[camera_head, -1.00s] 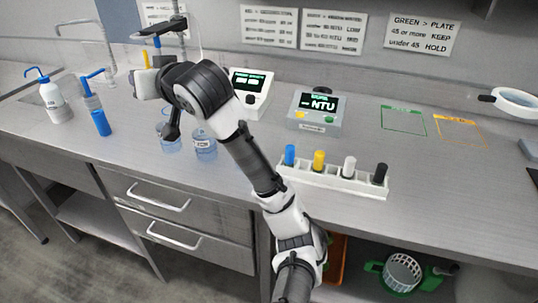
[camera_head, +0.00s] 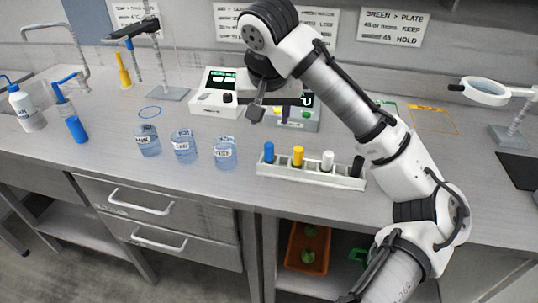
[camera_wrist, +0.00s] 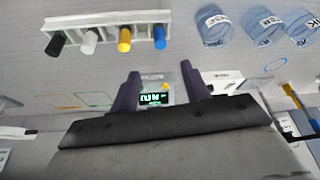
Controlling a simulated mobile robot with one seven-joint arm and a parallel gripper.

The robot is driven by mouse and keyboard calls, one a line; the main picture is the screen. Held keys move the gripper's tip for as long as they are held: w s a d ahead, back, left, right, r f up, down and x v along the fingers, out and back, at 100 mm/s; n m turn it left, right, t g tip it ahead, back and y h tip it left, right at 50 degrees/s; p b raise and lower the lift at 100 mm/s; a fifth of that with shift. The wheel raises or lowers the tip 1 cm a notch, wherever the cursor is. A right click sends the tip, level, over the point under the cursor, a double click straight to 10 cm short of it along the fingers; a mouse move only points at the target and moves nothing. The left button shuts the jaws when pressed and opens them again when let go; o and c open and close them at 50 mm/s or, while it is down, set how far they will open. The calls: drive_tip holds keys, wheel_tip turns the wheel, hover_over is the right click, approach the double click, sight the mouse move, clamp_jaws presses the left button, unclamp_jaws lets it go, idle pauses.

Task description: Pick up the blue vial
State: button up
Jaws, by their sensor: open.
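The blue vial (camera_head: 268,152) stands upright in the left end of a white rack (camera_head: 312,176), beside yellow, white and black vials. In the wrist view the blue vial (camera_wrist: 159,38) shows at the right end of the rack (camera_wrist: 106,45), with its picture flipped. My gripper (camera_wrist: 160,82) is open and empty, its two dark fingers spread. In the head view my gripper hangs above the counter behind the rack, near the NTU meter, and is apart from the blue vial. Part of the gripper is hard to make out there.
Several labelled beakers (camera_head: 183,147) stand left of the rack. A white instrument (camera_head: 215,92) and the NTU meter (camera_head: 296,117) stand behind. A magnifier (camera_head: 485,91) stands at the right. The counter in front of the rack is narrow.

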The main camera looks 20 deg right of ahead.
sight(269, 145)
drive_tip(key=p+x, duration=0.2)
drive_tip(key=x, duration=0.9)
drive_tip(key=shift+w+f, duration=0.2)
drive_tip(key=shift+f, duration=0.1)
clamp_jaws()
